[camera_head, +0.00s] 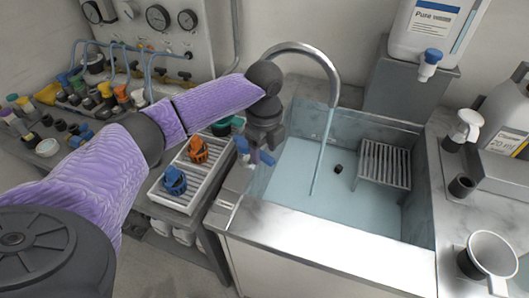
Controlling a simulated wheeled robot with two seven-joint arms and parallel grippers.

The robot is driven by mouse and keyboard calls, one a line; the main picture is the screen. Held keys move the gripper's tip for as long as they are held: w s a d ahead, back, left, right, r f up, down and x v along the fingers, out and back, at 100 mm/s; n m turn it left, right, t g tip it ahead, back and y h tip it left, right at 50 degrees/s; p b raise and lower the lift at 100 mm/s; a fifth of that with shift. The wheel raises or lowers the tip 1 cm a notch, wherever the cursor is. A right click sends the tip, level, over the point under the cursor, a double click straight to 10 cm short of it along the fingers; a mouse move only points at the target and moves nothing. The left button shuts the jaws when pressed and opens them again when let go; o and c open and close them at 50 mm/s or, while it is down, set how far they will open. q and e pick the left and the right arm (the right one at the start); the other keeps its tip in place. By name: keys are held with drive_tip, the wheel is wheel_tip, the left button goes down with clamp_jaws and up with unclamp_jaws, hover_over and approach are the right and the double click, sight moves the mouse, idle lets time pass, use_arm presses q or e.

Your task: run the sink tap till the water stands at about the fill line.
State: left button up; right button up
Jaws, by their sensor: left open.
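The sink (318,226) stands in the middle of the view with pale blue water (310,190) in it. The curved metal tap (312,50) rises behind the sink, and a thin stream (324,150) runs from it into the water. A dark round piece (337,169) shows in the basin. I cannot make out a fill line. My left gripper (256,160) is open and points down at the sink's left rim, beside a blue part (241,144) that may be the tap's handle. Whether they touch is unclear. My right gripper is not in view.
A slotted rack (383,165) sits in the sink's right side. Left of the sink, a ribbed tray (190,172) holds an orange knob (198,149) and a blue knob (174,181). A "Pure" container (425,30) stands behind. A white jug (488,258) stands at the right.

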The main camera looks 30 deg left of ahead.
use_arm(q)
drive_tip(key=shift+f, duration=0.45)
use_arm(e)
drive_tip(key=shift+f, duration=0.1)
use_arm(q)
drive_tip(key=shift+r, duration=0.1)
clamp_jaws()
idle(0.9)
